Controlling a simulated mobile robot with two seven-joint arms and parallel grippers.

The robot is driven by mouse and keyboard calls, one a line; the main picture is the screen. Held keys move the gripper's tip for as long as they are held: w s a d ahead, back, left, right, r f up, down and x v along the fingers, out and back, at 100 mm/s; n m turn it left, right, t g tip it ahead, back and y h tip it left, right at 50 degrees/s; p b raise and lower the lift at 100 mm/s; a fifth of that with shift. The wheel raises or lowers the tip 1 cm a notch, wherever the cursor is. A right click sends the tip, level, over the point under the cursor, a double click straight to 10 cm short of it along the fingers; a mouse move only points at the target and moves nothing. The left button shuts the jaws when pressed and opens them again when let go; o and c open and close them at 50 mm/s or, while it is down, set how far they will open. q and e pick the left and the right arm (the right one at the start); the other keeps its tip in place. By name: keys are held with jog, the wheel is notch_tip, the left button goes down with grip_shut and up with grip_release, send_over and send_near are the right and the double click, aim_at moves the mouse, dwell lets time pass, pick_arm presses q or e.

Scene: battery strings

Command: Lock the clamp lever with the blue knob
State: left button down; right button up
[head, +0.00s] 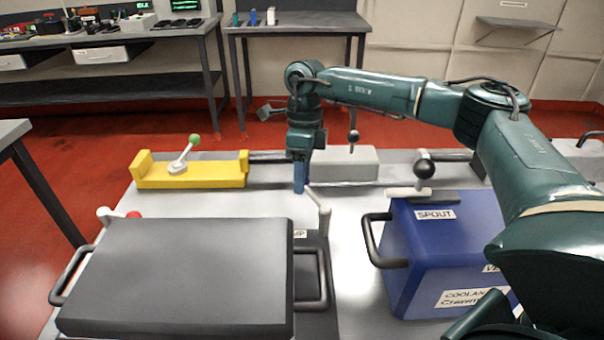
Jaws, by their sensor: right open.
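A pale clamp lever (322,206) stands on a dark strip right of the grey-lidded box. Its upper end leans left towards a blue part (300,178) just below my right gripper (301,172). I take this blue part to be the lever's knob, but the gripper's fingertips overlap it and I cannot separate them clearly. My right gripper points straight down and is open, at the lever's upper end. Whether the fingers touch the knob is not clear. My left gripper is not in view.
Other levers have a green knob (194,139) on a yellow block (190,178), a red knob (133,215) and a black knob (424,168) on the blue SPOUT box (420,258). A grey block (345,162) stands behind my gripper. The grey-lidded box (180,275) has side handles.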

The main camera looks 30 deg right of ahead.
jog(key=shift+f, duration=0.2)
grip_shut()
dwell(0.5)
